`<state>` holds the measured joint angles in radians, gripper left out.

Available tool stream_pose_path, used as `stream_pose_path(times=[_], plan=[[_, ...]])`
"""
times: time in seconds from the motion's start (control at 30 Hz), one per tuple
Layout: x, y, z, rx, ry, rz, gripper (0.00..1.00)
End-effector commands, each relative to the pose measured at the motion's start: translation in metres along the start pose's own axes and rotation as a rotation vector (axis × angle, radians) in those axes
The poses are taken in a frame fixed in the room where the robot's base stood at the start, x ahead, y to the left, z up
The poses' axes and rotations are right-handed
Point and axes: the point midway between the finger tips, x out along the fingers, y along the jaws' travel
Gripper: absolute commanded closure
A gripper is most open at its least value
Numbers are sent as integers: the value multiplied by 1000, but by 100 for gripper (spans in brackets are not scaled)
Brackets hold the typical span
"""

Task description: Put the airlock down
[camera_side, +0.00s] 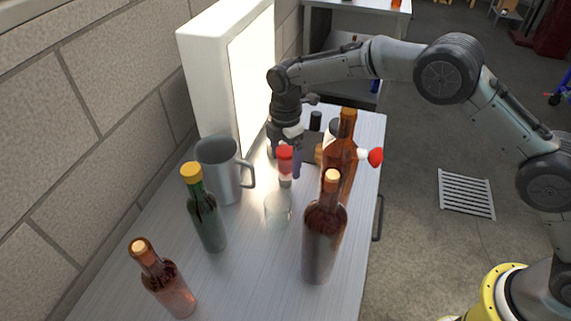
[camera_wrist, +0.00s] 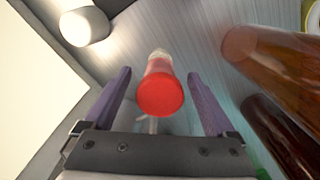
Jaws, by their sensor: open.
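The airlock, with a red cap and a clear, pinkish body, shows in the side view (camera_side: 285,153) and in the wrist view (camera_wrist: 160,95). In the wrist view it is between my two purple fingers, with a gap on each side. My gripper (camera_wrist: 161,100) is open around the airlock and does not visibly touch it. In the side view my gripper (camera_side: 285,160) points down over the table, and one finger shows right of the cap. The airlock's lower end is close to the tabletop; I cannot tell whether it touches.
A clear glass (camera_side: 278,210) stands just in front of the airlock. A grey jug (camera_side: 219,172) and green bottle (camera_side: 206,220) are to the left. Brown bottles (camera_side: 322,245) stand close on the right. A bright light panel (camera_side: 250,80) is behind. Another bottle (camera_side: 165,285) is front left.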

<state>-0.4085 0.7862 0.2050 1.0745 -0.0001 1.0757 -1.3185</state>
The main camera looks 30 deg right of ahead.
Motion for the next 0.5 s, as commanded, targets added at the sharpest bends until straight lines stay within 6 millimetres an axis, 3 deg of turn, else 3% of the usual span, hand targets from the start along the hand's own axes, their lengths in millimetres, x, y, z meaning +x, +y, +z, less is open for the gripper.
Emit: stream_pose_path(times=[0.3, 0.5], plan=[[-71, 1, 0, 0, 1, 4, 10], [-102, 1, 0, 0, 1, 3, 10]])
